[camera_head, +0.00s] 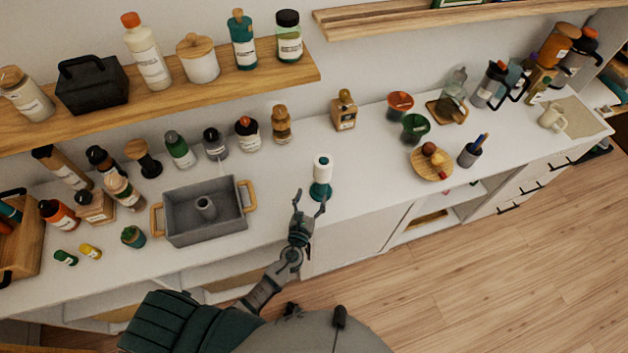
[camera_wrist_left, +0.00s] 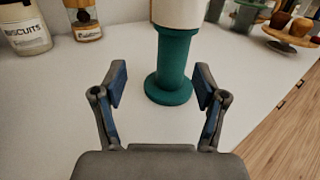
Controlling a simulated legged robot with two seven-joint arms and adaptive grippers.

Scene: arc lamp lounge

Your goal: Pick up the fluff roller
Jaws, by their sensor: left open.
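The fluff roller (camera_head: 321,178) stands upright near the front edge of the white counter, with a white roll above a teal handle and round base. In the left wrist view the fluff roller (camera_wrist_left: 174,62) stands ahead, its top cut off by the frame edge. My left gripper (camera_head: 310,202) is open and empty just in front of it. In the wrist view the fingers of my left gripper (camera_wrist_left: 160,88) are spread, with the teal base just beyond and between their tips. My right gripper is not in view.
A grey caddy (camera_head: 205,212) with wooden handles stands left of the roller. A wooden plate (camera_head: 431,164) with small items and a dark pen cup (camera_head: 470,152) stand to the right. Bottles line the back. The counter (camera_head: 345,190) around the roller is clear.

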